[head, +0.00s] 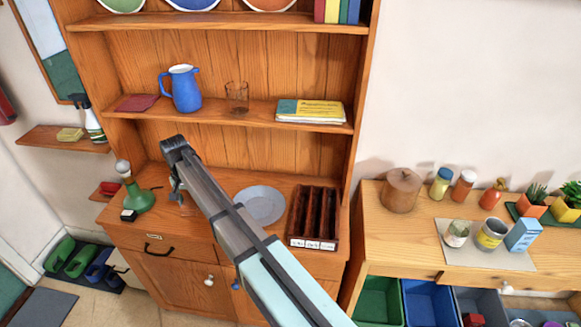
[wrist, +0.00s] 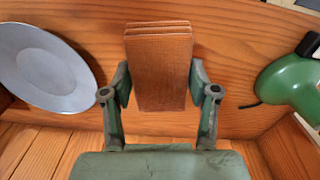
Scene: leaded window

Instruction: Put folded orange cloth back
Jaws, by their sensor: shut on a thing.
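The folded orange cloth (wrist: 160,62) shows in the wrist view as a stack of brownish-orange layers. My gripper (wrist: 159,88) is shut on it, one finger pressed against each side. The cloth stands up between the fingers in front of the wooden cabinet top. In the head view my gripper (head: 178,186) is over the left part of the cabinet top, between the green lamp and the grey plate. My arm largely hides it there, and I cannot make out the cloth.
The green lamp (head: 138,197) stands left of my gripper; the grey plate (head: 260,205) and dark divided tray (head: 314,216) are to the right. The shelf above holds a dark red folded cloth (head: 137,103), blue jug (head: 182,89), glass (head: 237,97) and books (head: 310,111).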

